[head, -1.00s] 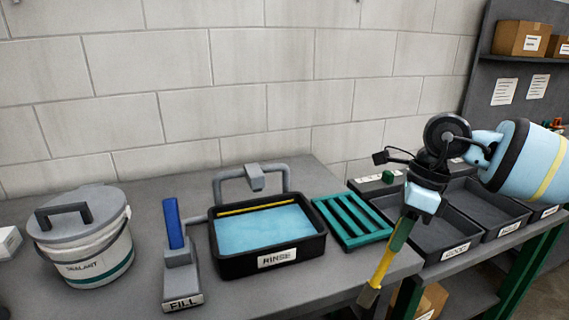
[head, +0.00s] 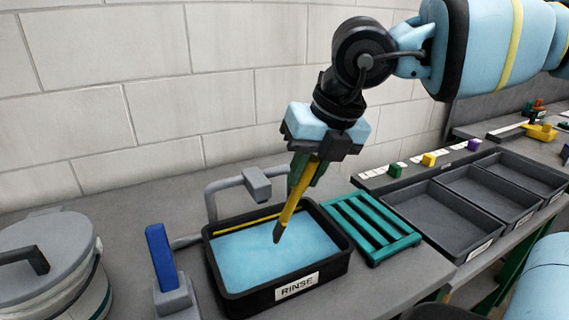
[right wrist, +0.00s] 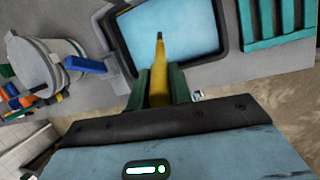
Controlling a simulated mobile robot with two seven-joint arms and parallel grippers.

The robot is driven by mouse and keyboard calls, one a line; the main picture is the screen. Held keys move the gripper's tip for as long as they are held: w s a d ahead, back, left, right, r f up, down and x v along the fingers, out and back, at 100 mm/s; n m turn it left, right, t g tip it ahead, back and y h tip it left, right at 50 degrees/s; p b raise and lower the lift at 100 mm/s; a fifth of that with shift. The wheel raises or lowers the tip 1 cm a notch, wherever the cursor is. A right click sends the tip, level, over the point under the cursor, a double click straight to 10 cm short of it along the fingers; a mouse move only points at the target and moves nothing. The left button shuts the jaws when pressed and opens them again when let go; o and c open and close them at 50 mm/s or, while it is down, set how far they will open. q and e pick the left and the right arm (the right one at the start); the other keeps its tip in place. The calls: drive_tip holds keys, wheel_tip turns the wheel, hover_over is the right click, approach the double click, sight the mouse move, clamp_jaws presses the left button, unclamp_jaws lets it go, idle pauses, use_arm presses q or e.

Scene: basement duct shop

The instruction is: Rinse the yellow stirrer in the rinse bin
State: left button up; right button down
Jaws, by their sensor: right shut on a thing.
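The yellow stirrer (head: 290,208) is a yellow stick with a dark tip. My right gripper (head: 301,172) is shut on it and holds it tilted, tip down, over the rinse bin. The rinse bin (head: 285,297) is a black tub labelled RINSE, filled with light blue liquid. In the head view the tip shows against the liquid; I cannot tell whether it touches it. The right wrist view shows the stirrer (right wrist: 159,80) between the green fingers, pointing at the bin (right wrist: 222,58). A yellow strip (head: 243,225) runs along the bin's back inner edge. My left gripper is not in view.
A grey tap (head: 257,184) arches over the bin's back. A green slatted rack (head: 372,226) stands right of the bin, with dark trays (head: 440,222) beyond. The FILL lever (head: 162,257) with its blue handle and a lidded grey bucket (head: 45,262) stand left.

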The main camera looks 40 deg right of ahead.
sight(291, 204)
drive_tip(key=shift+s+f, duration=0.15)
drive_tip(key=shift+f, duration=0.15)
wheel_tip(291, 204, down, 2)
drive_tip(key=shift+f+b, duration=0.2)
drive_tip(key=shift+b, duration=0.4)
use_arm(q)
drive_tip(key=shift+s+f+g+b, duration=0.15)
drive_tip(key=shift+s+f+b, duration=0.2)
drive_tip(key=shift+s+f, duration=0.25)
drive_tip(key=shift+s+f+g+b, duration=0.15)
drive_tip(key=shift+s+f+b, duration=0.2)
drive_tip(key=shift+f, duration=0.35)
use_arm(e)
drive_tip(key=shift+f, duration=1.55)
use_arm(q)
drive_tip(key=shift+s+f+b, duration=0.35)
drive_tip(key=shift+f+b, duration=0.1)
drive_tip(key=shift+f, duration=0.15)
use_arm(e)
drive_tip(key=shift+f, duration=0.5)
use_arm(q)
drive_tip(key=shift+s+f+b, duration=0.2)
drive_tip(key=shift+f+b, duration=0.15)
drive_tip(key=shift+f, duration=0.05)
use_arm(e)
drive_tip(key=shift+f, duration=0.1)
